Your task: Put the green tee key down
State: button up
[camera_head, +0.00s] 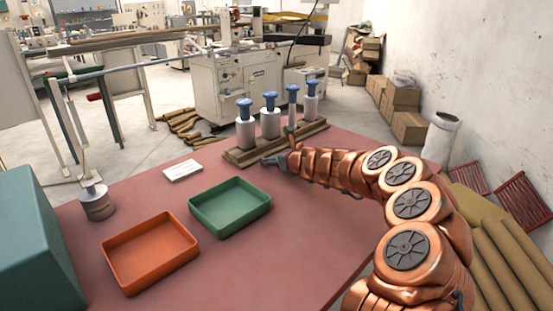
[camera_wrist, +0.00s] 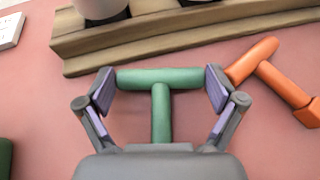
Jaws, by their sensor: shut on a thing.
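The green tee key (camera_wrist: 160,79) is between the two fingertips of my gripper (camera_wrist: 160,88) in the wrist view. The fingers press on the two ends of its crossbar, and its stem points back toward the palm. In the head view my gripper (camera_head: 272,161) is low over the table, in front of the wooden rack; the green key cannot be made out there. I cannot tell whether the key touches the table. An orange tee key (camera_wrist: 269,73) lies close beside the right finger in the wrist view, its far end near the rack.
A wooden rack (camera_head: 238,157) holds several grey cylinders with blue tops. A green tray (camera_head: 230,207) and an orange tray (camera_head: 150,254) are empty on the red table (camera_head: 290,235). A white card (camera_head: 182,171), a grey weight (camera_head: 97,203) and a teal box (camera_head: 35,245) stand left.

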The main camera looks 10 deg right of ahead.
jog(key=shift+f, duration=0.2)
jog(key=o, duration=0.9)
jog(key=shift+s+b, duration=0.1)
jog(key=shift+b, duration=0.25)
